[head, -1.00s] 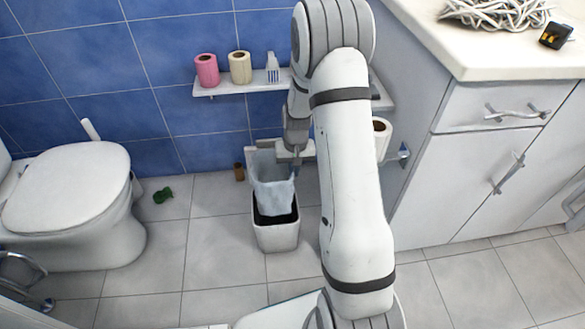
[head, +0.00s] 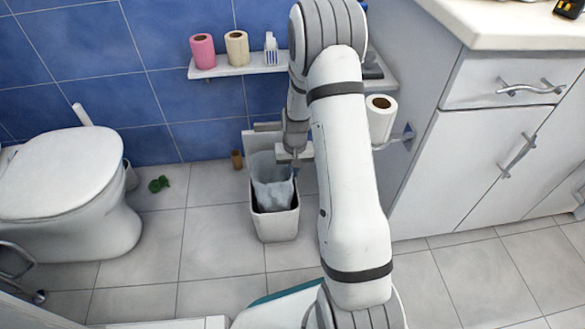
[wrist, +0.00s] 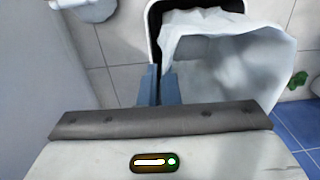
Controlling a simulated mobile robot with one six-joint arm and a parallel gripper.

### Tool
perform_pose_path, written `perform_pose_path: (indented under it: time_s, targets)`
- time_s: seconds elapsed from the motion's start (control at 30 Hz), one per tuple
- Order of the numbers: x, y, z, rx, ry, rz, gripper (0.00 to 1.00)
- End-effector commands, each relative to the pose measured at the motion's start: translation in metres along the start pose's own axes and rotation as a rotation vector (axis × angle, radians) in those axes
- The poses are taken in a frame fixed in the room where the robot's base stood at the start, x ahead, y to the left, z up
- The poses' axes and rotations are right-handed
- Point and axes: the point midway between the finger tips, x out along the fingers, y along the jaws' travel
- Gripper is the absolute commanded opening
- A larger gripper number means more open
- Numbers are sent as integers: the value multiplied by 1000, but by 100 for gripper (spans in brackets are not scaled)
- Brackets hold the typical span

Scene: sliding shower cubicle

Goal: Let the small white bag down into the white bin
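The small white bag (head: 272,188) hangs open and upright, its lower part inside the mouth of the white bin (head: 277,227) and its upper part above the rim. The bin stands on the floor; its inside is dark. My gripper (head: 293,172) is at the bag's right upper edge in the head view, partly hidden by my arm. In the wrist view the two fingers (wrist: 159,88) are close together on the edge of the bag (wrist: 255,70), with the bin's rim (wrist: 152,22) beyond. The bag's bottom is hidden in the bin.
The toilet (head: 65,195) stands to the left, with a small green object (head: 159,184) on the floor. A shelf (head: 235,70) with rolls is behind. A paper roll (head: 380,118) and the cabinet (head: 480,150) are right. Floor left of the bin is free.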

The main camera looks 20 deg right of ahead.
Motion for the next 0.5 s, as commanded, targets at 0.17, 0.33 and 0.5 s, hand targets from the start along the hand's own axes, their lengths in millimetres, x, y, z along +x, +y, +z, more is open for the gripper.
perform_pose_path:
  time_s: [0.17, 0.33, 0.5]
  targets:
    - [18, 0, 0, 0, -2, 0, 0]
    - [31, 0, 0, -1, -1, 0, 0]
    - [41, 1, 0, -1, 0, 0, 0]
